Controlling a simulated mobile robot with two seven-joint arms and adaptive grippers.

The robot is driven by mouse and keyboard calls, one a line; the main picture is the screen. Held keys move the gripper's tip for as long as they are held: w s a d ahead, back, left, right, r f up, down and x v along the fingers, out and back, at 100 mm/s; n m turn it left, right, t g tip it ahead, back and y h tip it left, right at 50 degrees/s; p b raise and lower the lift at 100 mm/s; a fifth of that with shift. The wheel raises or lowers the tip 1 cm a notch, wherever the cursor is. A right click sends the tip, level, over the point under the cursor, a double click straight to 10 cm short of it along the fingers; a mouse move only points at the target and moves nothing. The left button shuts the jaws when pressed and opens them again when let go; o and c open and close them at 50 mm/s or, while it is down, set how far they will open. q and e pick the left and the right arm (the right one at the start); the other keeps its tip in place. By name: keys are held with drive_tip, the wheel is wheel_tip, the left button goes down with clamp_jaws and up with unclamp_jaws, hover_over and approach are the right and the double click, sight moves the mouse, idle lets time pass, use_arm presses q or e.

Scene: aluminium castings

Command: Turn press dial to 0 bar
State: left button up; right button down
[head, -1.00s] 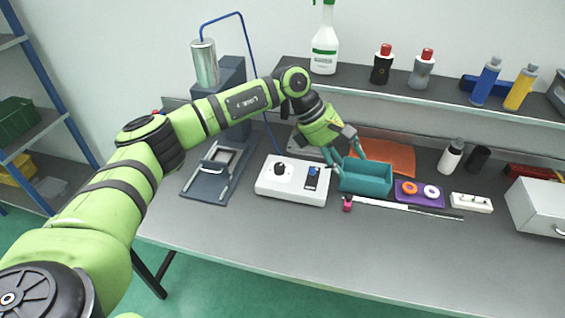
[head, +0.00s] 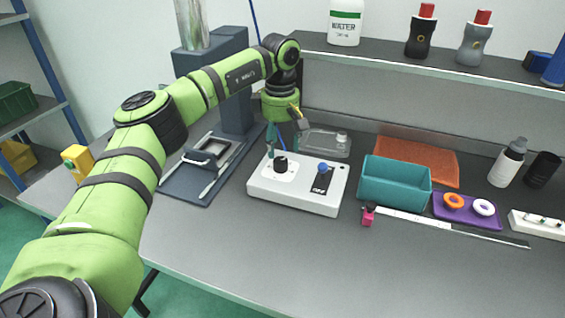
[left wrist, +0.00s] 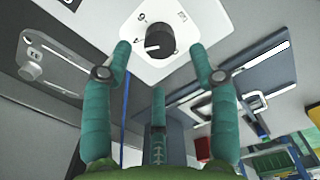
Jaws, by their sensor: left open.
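The press dial is a black round knob (head: 280,164) on a white control box (head: 318,201) standing on the bench. In the left wrist view the knob (left wrist: 159,40) shows at the top with a white pointer line and printed numbers around it. My left gripper (head: 285,142) is just above and behind the knob. I cannot tell whether a finger touches the knob. My right gripper is not in view.
A blue knob (head: 323,168) sits on the same box. The grey press (head: 236,95) with its base plate stands left. The front bench is clear.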

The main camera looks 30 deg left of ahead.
sight(280, 160)
use_arm(q)
wheel_tip(280, 160, down, 6)
drive_tip(key=shift+r+p, duration=0.25)
drive_tip(key=shift+p, duration=0.25)
drive_tip(key=c, duration=1.2)
